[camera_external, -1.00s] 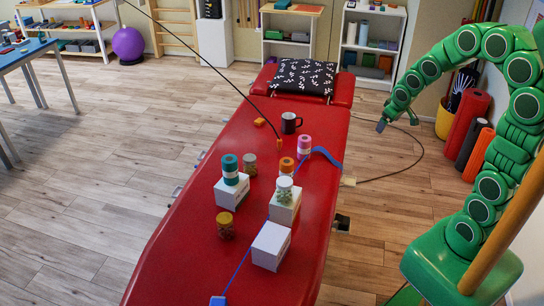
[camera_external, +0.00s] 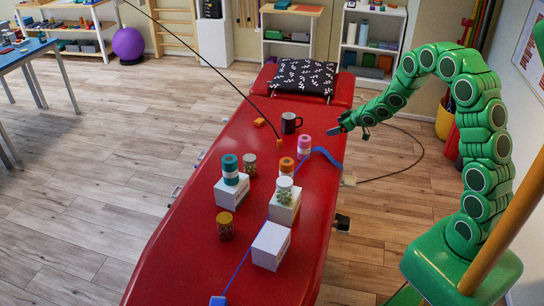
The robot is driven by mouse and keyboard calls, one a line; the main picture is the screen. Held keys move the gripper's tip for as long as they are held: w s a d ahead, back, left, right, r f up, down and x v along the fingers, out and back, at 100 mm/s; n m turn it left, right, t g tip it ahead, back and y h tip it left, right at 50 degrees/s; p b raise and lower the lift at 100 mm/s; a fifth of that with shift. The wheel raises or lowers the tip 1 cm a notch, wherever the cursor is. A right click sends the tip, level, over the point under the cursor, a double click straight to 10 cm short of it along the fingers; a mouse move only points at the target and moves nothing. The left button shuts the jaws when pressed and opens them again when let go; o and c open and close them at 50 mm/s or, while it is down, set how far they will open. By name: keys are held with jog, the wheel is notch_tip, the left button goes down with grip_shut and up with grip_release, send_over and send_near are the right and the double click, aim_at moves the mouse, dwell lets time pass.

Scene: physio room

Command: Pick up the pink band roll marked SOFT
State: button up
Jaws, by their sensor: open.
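A pink roll (camera_external: 304,145) with a pale band around it stands upright on the red treatment table (camera_external: 190,262), near its right edge. Any marking on it is too small to read. My gripper (camera_external: 333,131) is open and empty, at the table's right edge, to the right of the pink roll and a little above it in the picture. It is apart from the roll. An orange roll (camera_external: 287,165) and a teal roll (camera_external: 230,169) stand nearer the camera.
A dark mug (camera_external: 290,123) stands behind the pink roll. A blue strap (camera_external: 325,154) curls just beside it. White boxes (camera_external: 271,246), jars (camera_external: 225,226) and a thin black cord (camera_external: 215,70) are also around. A patterned pillow (camera_external: 303,76) lies at the far end.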

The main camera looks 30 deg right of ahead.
aim_at(303, 141)
jog(key=w+a+f+y, duration=0.1)
jog(key=a+f, duration=0.2)
jog(key=w+a+f+n+y, duration=0.1)
jog(key=w+a+f+y, duration=0.1)
jog(key=a, duration=0.1)
jog(key=w+a+f+t+y, duration=0.1)
jog(key=a+f+y, duration=0.1)
jog(key=a+f, duration=0.1)
jog(key=shift+w+f+n, duration=0.3)
jog(key=shift+f+n, duration=0.05)
jog(key=shift+n, duration=0.05)
jog(key=shift+w+a+f, duration=0.15)
jog(key=shift+w+a, duration=1.3)
jog(key=shift+w, duration=0.25)
jog(key=shift+w+a+f, duration=0.25)
jog(key=shift+w+f, duration=0.05)
jog(key=shift+w, duration=0.2)
jog(key=shift+c, duration=0.4)
jog(key=c, duration=1.2)
